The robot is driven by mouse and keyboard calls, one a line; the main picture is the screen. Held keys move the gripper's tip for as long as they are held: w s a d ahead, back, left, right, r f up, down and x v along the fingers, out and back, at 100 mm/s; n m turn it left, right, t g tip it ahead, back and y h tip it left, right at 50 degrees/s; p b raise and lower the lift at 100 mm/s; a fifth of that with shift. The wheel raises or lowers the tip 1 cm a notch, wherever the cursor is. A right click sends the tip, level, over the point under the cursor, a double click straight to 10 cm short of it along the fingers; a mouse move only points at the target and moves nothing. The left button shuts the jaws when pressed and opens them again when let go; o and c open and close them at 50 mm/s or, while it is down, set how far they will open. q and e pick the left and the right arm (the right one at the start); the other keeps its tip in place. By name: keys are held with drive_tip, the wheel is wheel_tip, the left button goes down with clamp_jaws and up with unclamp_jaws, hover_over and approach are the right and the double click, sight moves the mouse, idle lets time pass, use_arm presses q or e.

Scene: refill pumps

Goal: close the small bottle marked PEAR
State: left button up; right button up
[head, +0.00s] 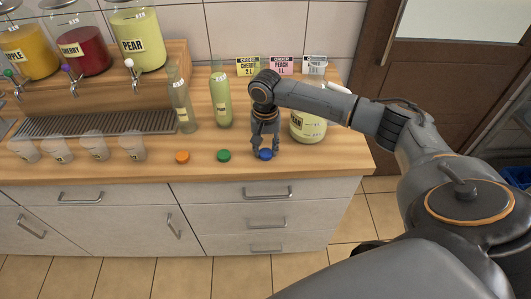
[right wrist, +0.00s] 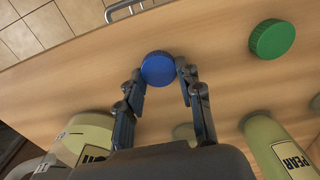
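A slim bottle of pale green liquid (head: 221,102) with a label stands on the counter; its PEAR label reads in the right wrist view (right wrist: 283,147). A wider jar of pale green liquid, also marked PEAR (head: 304,128), stands right of it, partly behind my right arm. Orange (head: 182,157), green (head: 224,156) and blue (head: 265,154) caps lie near the counter's front edge. My right gripper (head: 264,148) points down over the blue cap. In the right wrist view its fingers are apart on either side of the blue cap (right wrist: 158,69). My left gripper is not in view.
An empty clear bottle (head: 182,110) stands left of the slim bottle. Several clear cups (head: 93,146) stand in front of a drip tray (head: 95,123). Dispensers, one marked PEAR (head: 139,42), stand at the back left. Order cards (head: 248,66) stand behind the bottles.

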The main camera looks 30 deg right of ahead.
drive_tip(key=shift+r, duration=0.1)
idle(0.3)
drive_tip(key=shift+r, duration=0.3)
wheel_tip(320, 180, up, 2)
drive_tip(key=shift+w, duration=0.1)
drive_tip(key=s+a+r+b, duration=0.2)
drive_tip(key=s+a+r, duration=0.8)
drive_tip(key=shift+b, duration=0.3)
drive_tip(key=shift+w+a+r, duration=0.1)
drive_tip(key=s+a+f+n, duration=0.3)
drive_tip(key=s+n, duration=0.2)
drive_tip(key=n, duration=0.1)
drive_tip(key=shift+s+a, duration=0.3)
drive_tip(key=shift+s, duration=0.05)
